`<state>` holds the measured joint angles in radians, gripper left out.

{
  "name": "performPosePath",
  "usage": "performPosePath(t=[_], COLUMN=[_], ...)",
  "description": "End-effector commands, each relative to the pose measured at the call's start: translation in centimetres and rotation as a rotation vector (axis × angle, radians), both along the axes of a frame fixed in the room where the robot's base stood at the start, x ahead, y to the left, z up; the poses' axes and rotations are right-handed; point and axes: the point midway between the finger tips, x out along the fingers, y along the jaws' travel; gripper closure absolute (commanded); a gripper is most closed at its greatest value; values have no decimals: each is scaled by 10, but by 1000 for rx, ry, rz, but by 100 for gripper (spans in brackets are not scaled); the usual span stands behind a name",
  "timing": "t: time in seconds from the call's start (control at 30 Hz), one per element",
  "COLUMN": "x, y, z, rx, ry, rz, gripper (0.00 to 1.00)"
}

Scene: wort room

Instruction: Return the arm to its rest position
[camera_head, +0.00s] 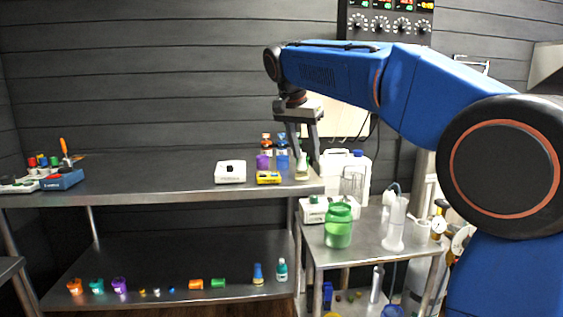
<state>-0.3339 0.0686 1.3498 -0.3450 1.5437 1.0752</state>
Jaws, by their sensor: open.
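My blue arm reaches in from the right, bent over the side cart toward the right end of the steel bench. My gripper (304,158) points down there, with its fingers apart. A small flask (302,169) with a yellowish lower part stands on the bench between or just behind the fingertips; I cannot tell whether they touch it. Part of the wall panel behind is hidden by my arm.
The bench (140,172) holds a white device (230,172), a yellow meter (268,178), bottles (266,144) and a blue box (62,180) with tools. The cart (360,250) holds a green jar (338,227) and a white canister (345,170). The bench's middle is clear.

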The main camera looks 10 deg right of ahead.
Motion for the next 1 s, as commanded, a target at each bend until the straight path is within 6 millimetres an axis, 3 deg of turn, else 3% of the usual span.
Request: performPosePath(t=[0.17,0.47,0.77,1.0], x=[-40,-128,-219,-290], y=[-27,-69,-98,-112], z=[-12,-58,-123,-188], rx=[8,23,27,21], ry=[15,36,33,15], rz=[88,286,468,601], gripper=[60,60,60,60])
